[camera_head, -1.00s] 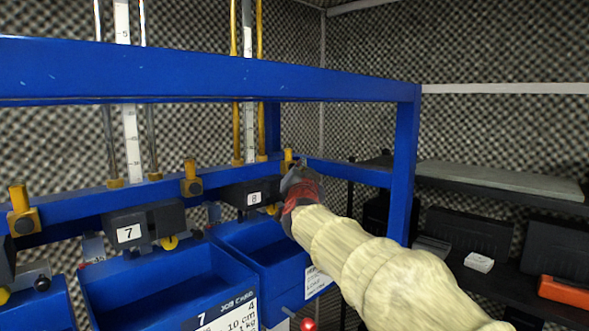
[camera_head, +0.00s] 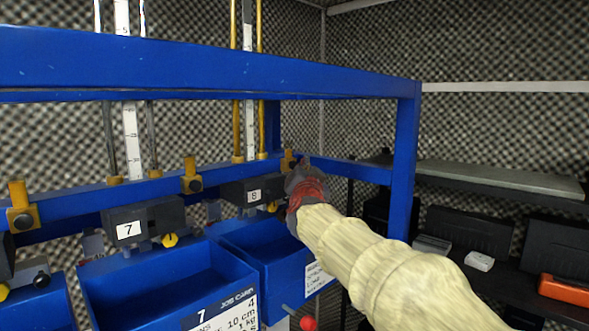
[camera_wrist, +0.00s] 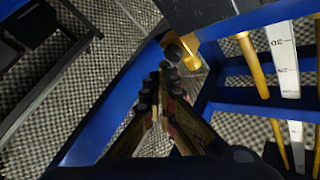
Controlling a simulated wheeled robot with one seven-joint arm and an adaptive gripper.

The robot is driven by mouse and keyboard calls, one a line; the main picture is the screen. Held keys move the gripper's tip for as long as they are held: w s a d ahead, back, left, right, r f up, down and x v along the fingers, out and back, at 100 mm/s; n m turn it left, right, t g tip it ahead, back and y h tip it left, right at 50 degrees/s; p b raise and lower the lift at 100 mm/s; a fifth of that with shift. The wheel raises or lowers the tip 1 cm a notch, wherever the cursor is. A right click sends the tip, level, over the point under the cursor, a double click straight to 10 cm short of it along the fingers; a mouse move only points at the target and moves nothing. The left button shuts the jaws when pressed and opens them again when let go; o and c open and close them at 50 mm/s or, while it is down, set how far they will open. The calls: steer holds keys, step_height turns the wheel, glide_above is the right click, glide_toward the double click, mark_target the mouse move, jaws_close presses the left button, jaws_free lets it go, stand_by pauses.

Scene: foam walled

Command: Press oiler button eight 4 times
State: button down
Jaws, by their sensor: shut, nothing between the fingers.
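The black box labelled 8 (camera_head: 254,190) sits on the blue rail, with a yellow knob (camera_head: 272,207) under its right side. A yellow bracket (camera_head: 287,157) with a dark round button stands on the rail right of the box, partly hidden by my gripper. In the wrist view, a black round button (camera_wrist: 173,53) on a yellow bracket (camera_wrist: 188,42) is just beyond my fingertips. My gripper (camera_wrist: 164,68) is shut and empty. In the head view my gripper (camera_head: 300,165) is at the right of box 8; contact with the button cannot be told.
A blue frame bar (camera_head: 200,75) crosses above, and a blue post (camera_head: 404,170) stands right of my gripper. Blue bins (camera_head: 165,285) hang below. Box 7 (camera_head: 140,222) is to the left. Dark shelves with boxes (camera_head: 470,232) are at the right.

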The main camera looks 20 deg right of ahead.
stand_by(0.3)
steer(key=s, duration=0.1)
steer(key=s+d+b, duration=0.1)
steer(key=s, duration=0.1)
steer(key=s+b, duration=0.1)
steer(key=s, duration=0.1)
steer(key=shift+d, duration=0.35)
steer(key=shift+w, duration=0.15)
stand_by(1.6)
